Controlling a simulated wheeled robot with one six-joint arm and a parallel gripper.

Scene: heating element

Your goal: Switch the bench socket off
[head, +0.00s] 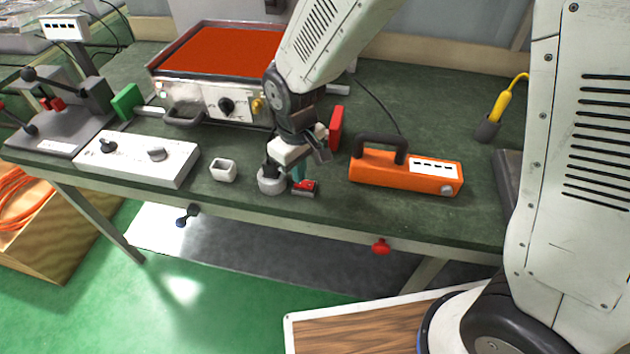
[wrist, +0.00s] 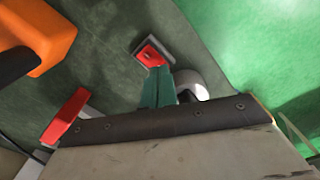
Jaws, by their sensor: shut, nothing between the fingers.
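A small red switch on a grey base (head: 304,187) lies near the bench's front edge. It looks like the bench socket's switch, but I cannot read a label or tell its on/off position. It also shows in the wrist view (wrist: 152,54), just beyond my fingertips. My gripper (head: 298,174) is shut and empty, pointing down just behind the switch. Its teal fingers show in the wrist view (wrist: 158,86). I cannot tell whether they touch the switch. An orange box with a black handle and a white panel (head: 405,172) stands to the right.
A grey round cup (head: 270,183) stands close left of the fingers. A small white cup (head: 223,170) and a white control box (head: 138,157) are further left. A red-topped heating plate (head: 222,52) and a red upright block (head: 336,128) are behind. A red knob (head: 381,246) protrudes below the front edge.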

